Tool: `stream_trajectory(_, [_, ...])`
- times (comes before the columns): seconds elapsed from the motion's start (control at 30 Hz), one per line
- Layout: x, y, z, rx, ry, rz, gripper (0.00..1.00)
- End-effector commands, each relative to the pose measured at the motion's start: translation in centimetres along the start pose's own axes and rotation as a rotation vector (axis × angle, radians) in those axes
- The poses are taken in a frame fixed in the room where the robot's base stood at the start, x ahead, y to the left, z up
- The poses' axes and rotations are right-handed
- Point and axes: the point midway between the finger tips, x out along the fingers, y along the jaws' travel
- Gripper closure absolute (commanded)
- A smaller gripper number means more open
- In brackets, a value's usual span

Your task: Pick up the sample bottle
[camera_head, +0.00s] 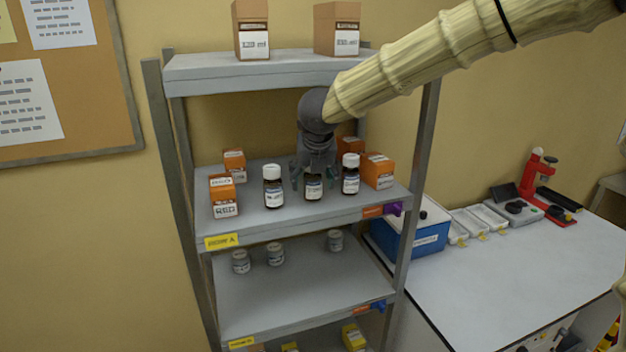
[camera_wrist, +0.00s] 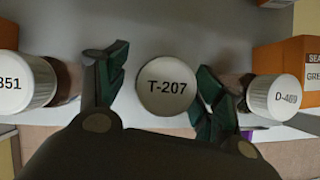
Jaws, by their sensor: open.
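Three brown sample bottles with white caps and labels stand in a row on the upper-middle shelf (camera_head: 250,222). The middle bottle (camera_head: 313,190) is partly hidden under my gripper (camera_head: 314,178); its cap reads T-207 in the wrist view (camera_wrist: 167,88). My gripper is open, with its green fingers (camera_wrist: 160,92) on either side of that cap and gaps visible. The left bottle (camera_head: 273,188) has a cap ending in 351 (camera_wrist: 28,82). The right bottle (camera_head: 350,175) has a cap that seems to read D-469 (camera_wrist: 284,98).
Orange boxes stand left (camera_head: 223,195) and right (camera_head: 378,170) of the bottles, with others behind. Small jars (camera_head: 275,254) are on the shelf below. Cardboard boxes (camera_head: 251,30) sit on the shelf above. A white table (camera_head: 500,285) with a blue box (camera_head: 412,236) is at right.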

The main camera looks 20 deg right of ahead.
Motion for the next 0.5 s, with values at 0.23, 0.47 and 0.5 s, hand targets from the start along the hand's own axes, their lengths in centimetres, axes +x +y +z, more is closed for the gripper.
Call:
stream_trajectory(0.23, [0.01, 0.03, -0.02, 0.000, 0.000, 0.000, 0.53])
stream_trajectory(0.47, [-0.02, 0.01, 0.00, 0.000, 0.000, 0.000, 0.85])
stream_trajectory(0.5, [-0.02, 0.00, 0.00, 0.000, 0.000, 0.000, 0.85])
